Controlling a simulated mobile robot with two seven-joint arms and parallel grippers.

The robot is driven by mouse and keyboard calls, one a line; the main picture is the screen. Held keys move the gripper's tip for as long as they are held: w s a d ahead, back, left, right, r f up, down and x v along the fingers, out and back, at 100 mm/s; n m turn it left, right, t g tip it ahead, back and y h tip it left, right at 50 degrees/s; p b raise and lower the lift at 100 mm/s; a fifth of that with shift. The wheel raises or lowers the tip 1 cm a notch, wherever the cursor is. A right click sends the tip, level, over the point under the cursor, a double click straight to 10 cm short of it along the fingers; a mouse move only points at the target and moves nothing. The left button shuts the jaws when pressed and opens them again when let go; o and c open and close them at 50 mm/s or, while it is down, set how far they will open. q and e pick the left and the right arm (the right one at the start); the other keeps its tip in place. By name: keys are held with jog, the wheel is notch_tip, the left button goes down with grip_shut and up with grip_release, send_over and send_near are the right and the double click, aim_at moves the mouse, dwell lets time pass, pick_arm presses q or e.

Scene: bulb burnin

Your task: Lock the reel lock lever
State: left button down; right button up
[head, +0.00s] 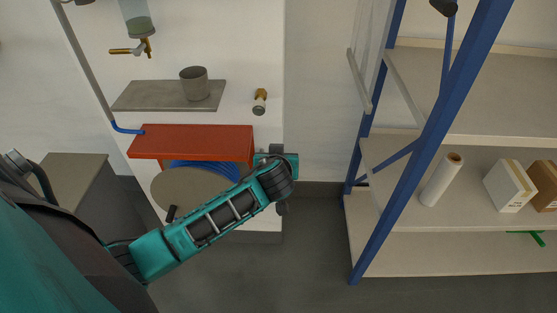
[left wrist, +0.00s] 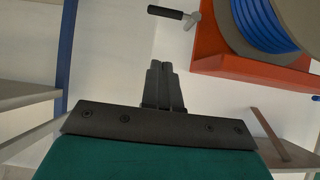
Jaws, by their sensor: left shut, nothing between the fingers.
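The hose reel has a red frame (head: 190,136), blue hose (head: 228,170) and a round grey-beige disc (head: 185,188), with a black knob (head: 172,213) at the disc's edge. My left gripper (head: 276,148) is beside the frame's right end, close to the white panel. In the left wrist view its fingers (left wrist: 163,85) are shut with nothing between them. A lever with a black grip (left wrist: 167,12) and metal pivot (left wrist: 192,20) sticks out beside the red frame (left wrist: 240,72), apart from the fingers. In the head view my gripper and wrist seem to hide this lever. My right gripper is not seen.
A blue-post shelf rack (head: 425,140) stands to the right, with a white roll (head: 441,180) and boxes (head: 510,186) on it. A grey cup (head: 195,83) stands on a wall shelf (head: 135,97) above the reel. Open floor lies between panel and rack.

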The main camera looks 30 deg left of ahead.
pick_arm(q)
jog(key=w+a+f+b, duration=0.3)
jog(key=w+f, duration=0.3)
jog(key=f, duration=0.2)
jog(key=shift+w+a+f, duration=0.2)
jog(key=shift+a, duration=0.25)
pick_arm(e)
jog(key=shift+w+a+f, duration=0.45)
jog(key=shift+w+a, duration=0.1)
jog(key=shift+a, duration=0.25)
